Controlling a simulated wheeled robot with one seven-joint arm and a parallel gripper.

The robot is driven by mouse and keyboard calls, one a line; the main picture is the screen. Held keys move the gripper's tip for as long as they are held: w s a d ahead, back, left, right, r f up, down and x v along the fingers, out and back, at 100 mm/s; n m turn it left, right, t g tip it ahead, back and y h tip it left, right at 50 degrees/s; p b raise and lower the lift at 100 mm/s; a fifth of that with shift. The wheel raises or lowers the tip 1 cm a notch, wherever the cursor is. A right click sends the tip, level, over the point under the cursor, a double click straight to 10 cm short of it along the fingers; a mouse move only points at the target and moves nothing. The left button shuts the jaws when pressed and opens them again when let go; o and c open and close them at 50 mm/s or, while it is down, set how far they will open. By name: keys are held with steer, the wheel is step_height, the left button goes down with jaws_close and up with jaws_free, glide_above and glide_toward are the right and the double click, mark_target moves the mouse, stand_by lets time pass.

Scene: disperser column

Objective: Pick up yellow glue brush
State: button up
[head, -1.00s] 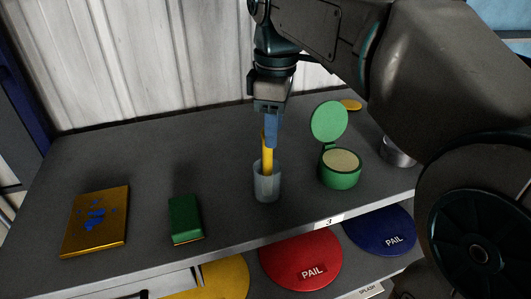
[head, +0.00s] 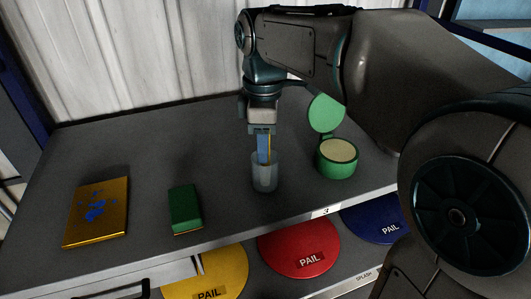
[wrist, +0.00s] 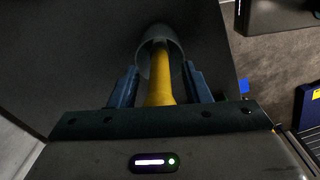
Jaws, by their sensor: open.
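The yellow glue brush (wrist: 160,82) stands in a translucent grey cup (head: 264,177) on the grey shelf top (head: 215,160). In the head view only a thin yellow strip of the brush (head: 269,147) shows beside my finger. My gripper (head: 263,157) points straight down, with its blue fingertips at the cup's rim. In the wrist view my open gripper (wrist: 161,70) has one blue finger on each side of the brush handle, with a visible gap on both sides. The brush's lower end is hidden inside the cup.
A green round tin (head: 337,160) with its lid open stands just right of the cup. A green block (head: 185,210) and a gold book-like item (head: 96,212) lie to the left. Yellow, red (head: 298,250) and blue pail lids sit on the shelf below.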

steer(key=shift+f, duration=0.1)
steer(key=shift+c, duration=0.3)
jaws_close()
steer(key=shift+r, duration=0.2)
